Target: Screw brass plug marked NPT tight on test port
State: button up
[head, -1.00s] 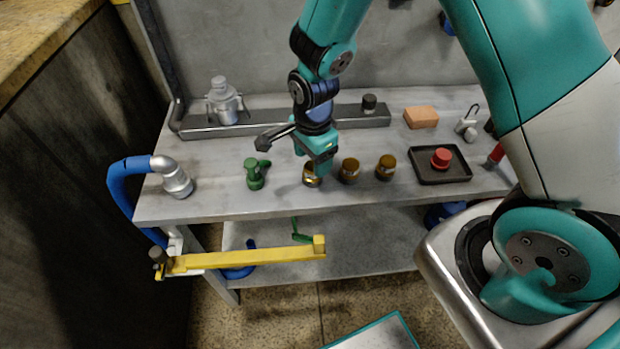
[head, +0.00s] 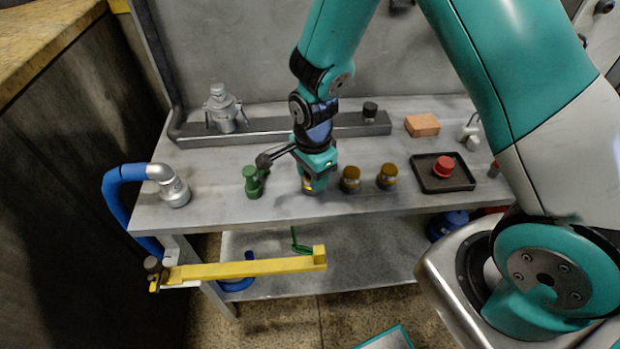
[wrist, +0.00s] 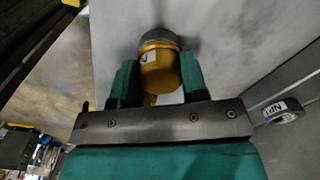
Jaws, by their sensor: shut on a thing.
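My gripper (head: 315,188) is at the leftmost of the brass plugs, near the bench's front edge. In the wrist view, my gripper (wrist: 158,80) is shut on a brass plug (wrist: 160,68) with a grey end and a white label; only a letter like N shows. The head view mostly hides this plug behind the fingers. Two more brass plugs, a middle one (head: 350,179) and a right one (head: 387,176), stand to the right; their markings are unreadable. A dark-topped stub (head: 370,112) stands on the rail behind.
A green valve-like part (head: 252,182) stands close left of my gripper. A black tray (head: 460,183) with a red cap and an orange block (head: 422,125) are at right. A grey rail (head: 270,130) runs along the back. A yellow bar (head: 240,269) juts out below the bench front.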

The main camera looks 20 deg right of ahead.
jog(key=shift+r+p, duration=1.95)
jog(key=shift+r, duration=0.5)
